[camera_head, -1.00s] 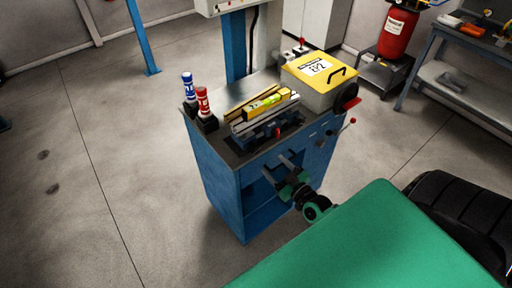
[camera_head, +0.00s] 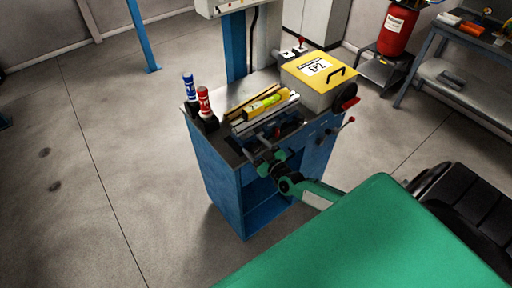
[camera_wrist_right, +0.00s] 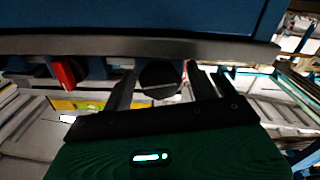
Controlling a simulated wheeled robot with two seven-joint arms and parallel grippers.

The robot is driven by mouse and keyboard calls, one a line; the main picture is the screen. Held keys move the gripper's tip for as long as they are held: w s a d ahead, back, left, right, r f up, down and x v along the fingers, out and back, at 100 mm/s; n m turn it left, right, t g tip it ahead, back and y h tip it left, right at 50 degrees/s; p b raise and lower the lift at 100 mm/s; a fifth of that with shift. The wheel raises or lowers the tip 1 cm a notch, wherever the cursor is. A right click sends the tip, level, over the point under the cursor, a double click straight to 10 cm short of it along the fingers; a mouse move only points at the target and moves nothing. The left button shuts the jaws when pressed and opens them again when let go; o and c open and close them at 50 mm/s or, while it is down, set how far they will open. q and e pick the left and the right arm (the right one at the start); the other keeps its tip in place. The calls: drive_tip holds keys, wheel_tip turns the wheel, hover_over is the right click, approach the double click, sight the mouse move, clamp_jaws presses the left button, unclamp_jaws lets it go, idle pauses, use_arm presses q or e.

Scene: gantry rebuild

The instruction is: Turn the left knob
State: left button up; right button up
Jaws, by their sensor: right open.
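A dark round knob (camera_wrist_right: 160,77) shows between the two spread fingers of my right gripper (camera_wrist_right: 160,88) in the wrist view. I cannot tell whether the fingers touch it. In the head view my right gripper (camera_head: 265,147) is open at the front top edge of the blue cabinet (camera_head: 224,180), just before the machine bed. The knob at the gripper is not clear there, being small and partly covered by the hand. Whether it is the left knob I cannot tell for sure. My left gripper is not in view.
A yellow-topped box (camera_head: 318,68) stands on the cabinet, with a black round part (camera_head: 346,94) on its right. A yellow level (camera_head: 265,103) lies on the bed. Blue and red bottles (camera_head: 204,100) stand at the left corner. A red part (camera_wrist_right: 64,71) is beside the gripper.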

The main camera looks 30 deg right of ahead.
drive_tip(key=c, duration=1)
drive_tip(key=m+b, duration=0.1)
drive_tip(key=m, duration=0.1)
drive_tip(key=shift+f+m, duration=0.1)
drive_tip(key=shift+m, duration=1.1)
drive_tip(key=o, duration=1)
